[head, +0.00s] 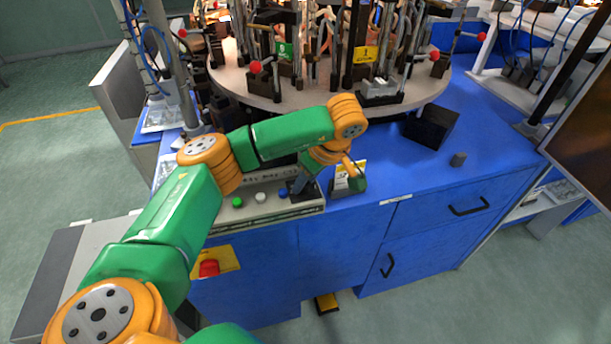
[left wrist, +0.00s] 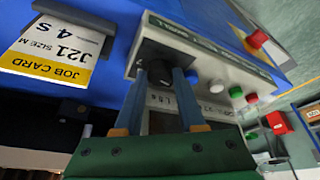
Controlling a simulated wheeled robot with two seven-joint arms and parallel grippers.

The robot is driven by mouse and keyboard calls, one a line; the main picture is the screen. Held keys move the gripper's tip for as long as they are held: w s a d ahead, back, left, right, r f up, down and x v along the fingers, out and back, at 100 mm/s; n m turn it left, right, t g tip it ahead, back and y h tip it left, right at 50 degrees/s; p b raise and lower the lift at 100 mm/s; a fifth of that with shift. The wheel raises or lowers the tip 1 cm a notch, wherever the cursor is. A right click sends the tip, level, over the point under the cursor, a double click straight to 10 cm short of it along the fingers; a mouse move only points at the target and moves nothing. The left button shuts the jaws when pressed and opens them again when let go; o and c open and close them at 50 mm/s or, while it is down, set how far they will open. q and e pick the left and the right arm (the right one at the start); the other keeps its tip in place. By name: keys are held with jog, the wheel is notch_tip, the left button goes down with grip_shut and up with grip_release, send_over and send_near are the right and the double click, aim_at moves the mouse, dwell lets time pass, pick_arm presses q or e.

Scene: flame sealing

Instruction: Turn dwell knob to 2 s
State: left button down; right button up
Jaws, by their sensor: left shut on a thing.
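The black dwell knob (left wrist: 155,68) is on the pale control panel (left wrist: 215,60), between the two blue-grey fingers of my left gripper (left wrist: 161,76). The fingers are shut on its sides. The knob's pointer and scale cannot be made out. Small lettering next to the fingers, ending in "s", is partly hidden and too blurred to read surely. In the head view my left gripper (head: 298,186) is at the right end of the panel (head: 262,212), and hides the knob. My right gripper is not in view.
A yellow-and-white job card (left wrist: 58,50) reading "J21 SIZE M 4 S" stands beside the panel. Green (head: 237,202), white (head: 261,197) and blue (head: 284,193) buttons line the panel. A red emergency button (head: 209,268) is below. The round fixture table (head: 235,82) stands behind. Blue worktop right is mostly clear.

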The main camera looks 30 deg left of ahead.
pick_arm(q)
jog(key=shift+w+n+g+p, duration=0.1)
jog(key=shift+n+g+p, duration=0.35)
jog(key=shift+n, duration=1.15)
jog(key=c, duration=0.8)
grip_release()
jog(key=shift+f, duration=0.1)
jog(key=shift+o, duration=0.2)
jog(key=v, duration=0.7)
jog(key=shift+p, duration=0.35)
jog(key=shift+w, duration=0.1)
